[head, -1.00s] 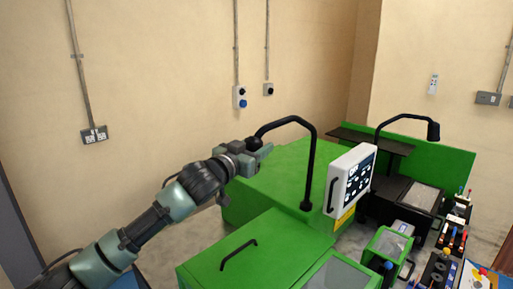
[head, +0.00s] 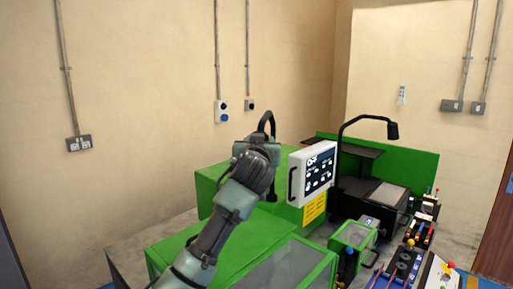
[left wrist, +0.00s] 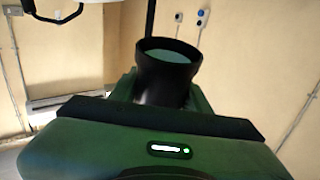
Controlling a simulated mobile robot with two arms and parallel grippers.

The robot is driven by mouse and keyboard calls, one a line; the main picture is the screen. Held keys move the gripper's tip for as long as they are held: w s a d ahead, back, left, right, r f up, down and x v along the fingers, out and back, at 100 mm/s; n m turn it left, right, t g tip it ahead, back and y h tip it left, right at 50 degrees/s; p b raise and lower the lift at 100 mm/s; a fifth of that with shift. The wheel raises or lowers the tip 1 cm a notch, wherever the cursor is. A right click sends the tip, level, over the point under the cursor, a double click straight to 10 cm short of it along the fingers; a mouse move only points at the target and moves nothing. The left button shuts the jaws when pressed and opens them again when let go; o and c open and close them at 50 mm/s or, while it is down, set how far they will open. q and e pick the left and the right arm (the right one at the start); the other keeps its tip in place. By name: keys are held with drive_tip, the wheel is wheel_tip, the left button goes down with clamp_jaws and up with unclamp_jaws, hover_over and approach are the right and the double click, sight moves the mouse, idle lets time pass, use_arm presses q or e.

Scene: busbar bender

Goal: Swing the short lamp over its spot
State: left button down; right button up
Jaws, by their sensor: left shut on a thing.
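The short lamp (head: 267,118) is a black arched tube standing on the green machine just left of the screen panel. Its post is partly hidden behind my left arm in the head view. My left gripper (head: 257,142) is shut on the lamp's head, which my own wrist hides there. In the left wrist view the black, cup-shaped lamp head (left wrist: 166,72) with its pale lens sits between the fingers of my left gripper (left wrist: 165,95). My right gripper is not in view.
The white screen panel (head: 312,172) stands close to the right of my left gripper. A second, longer black lamp (head: 365,119) arches farther right. A green cover (head: 225,245) lies under my arm. Small tools and parts (head: 405,262) sit at the lower right.

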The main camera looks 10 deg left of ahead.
use_arm(q)
drive_tip(key=shift+w+d, duration=0.1)
drive_tip(key=shift+d, duration=1.7)
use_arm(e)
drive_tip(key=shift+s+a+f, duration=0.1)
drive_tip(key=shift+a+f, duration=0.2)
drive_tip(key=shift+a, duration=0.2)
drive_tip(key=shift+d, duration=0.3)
use_arm(q)
drive_tip(key=c, duration=0.9)
unclamp_jaws()
drive_tip(key=shift+o, duration=0.9)
drive_tip(key=shift+w, duration=0.15)
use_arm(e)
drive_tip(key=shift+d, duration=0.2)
